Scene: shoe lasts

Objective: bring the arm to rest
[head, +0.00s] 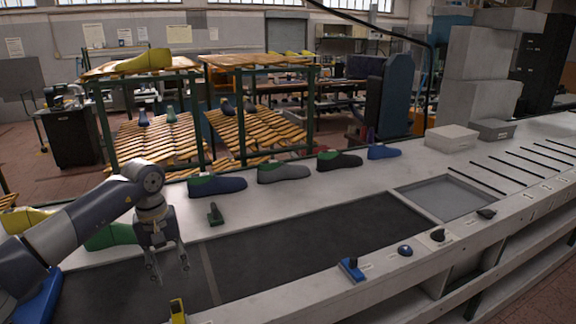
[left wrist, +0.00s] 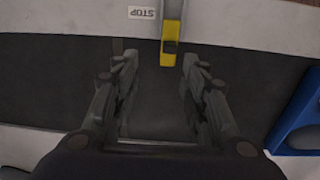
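My left arm (head: 85,222) reaches in from the left over the bench. My left gripper (head: 170,276) points down over the dark belt (head: 320,243). In the left wrist view its two fingers (left wrist: 155,58) stand apart with nothing between them, so it is open and empty. A green shoe last (head: 110,237) lies behind the gripper, partly hidden by the arm. A yellow last (head: 28,219) is at the far left, also partly covered. My right gripper is not in view.
Several lasts, such as a blue one (head: 217,186) and a grey one (head: 284,172), line the bench's back edge. A yellow part (left wrist: 170,55) and a blue part (head: 351,269) are on the front rail. The belt right of the gripper is clear.

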